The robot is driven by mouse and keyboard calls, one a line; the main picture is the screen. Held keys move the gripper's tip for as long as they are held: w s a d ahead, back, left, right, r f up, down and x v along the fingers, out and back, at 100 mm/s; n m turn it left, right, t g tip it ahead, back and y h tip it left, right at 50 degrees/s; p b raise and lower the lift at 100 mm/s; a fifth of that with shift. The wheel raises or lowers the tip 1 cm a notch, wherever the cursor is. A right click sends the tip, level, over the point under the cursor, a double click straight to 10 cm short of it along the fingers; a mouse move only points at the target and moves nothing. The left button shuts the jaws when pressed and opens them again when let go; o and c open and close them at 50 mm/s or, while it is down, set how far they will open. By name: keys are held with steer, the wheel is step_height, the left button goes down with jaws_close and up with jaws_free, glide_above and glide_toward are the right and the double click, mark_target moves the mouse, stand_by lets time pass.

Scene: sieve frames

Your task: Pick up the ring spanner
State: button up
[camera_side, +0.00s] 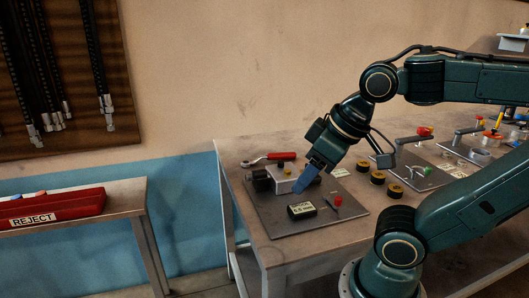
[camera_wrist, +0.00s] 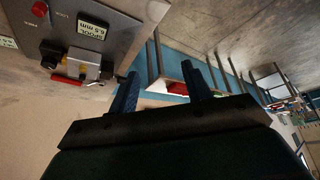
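The ring spanner (camera_side: 268,158), with a red handle and a silver head, lies at the back left of the bench, behind a grey plate. It also shows at the left of the wrist view (camera_wrist: 68,80), beside a small block. My gripper (camera_side: 303,180) has blue fingers and points down over the plate, in front and to the right of the spanner. In the wrist view my fingers (camera_wrist: 160,68) stand well apart with nothing between them. The spanner lies outside the finger gap, to its left.
The grey plate (camera_side: 262,220) bears a silver and black block (camera_side: 283,174), a labelled black block (camera_side: 301,210) and a red-knobbed lever (camera_side: 337,204). Several black and yellow discs (camera_side: 376,178) stand to the right. A red REJECT tray (camera_side: 60,210) sits on a separate table at left.

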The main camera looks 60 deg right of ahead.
stand_by(0.3)
steer(key=w+d+r+n+g+h, duration=0.15)
steer(key=w+d+r, duration=0.25)
steer(key=w+d, duration=0.55)
steer(key=w+d+r+n+g+y, duration=0.15)
steer(key=w+d+r+n, duration=0.35)
steer(key=w, duration=0.7)
steer(key=w+d+f+g, duration=0.1)
steer(key=w+d+f, duration=0.25)
steer(key=d, duration=0.35)
steer(key=w+d+f+g, duration=0.1)
steer(key=w+d+f, duration=0.25)
steer(key=d, duration=0.45)
steer(key=d+f+n+g, duration=0.1)
steer(key=d+f+n, duration=0.1)
steer(key=d+f, duration=0.6)
steer(key=d, duration=0.4)
steer(key=shift+f, duration=0.4)
steer(key=shift+s+n, duration=0.1)
steer(key=shift+n, duration=0.15)
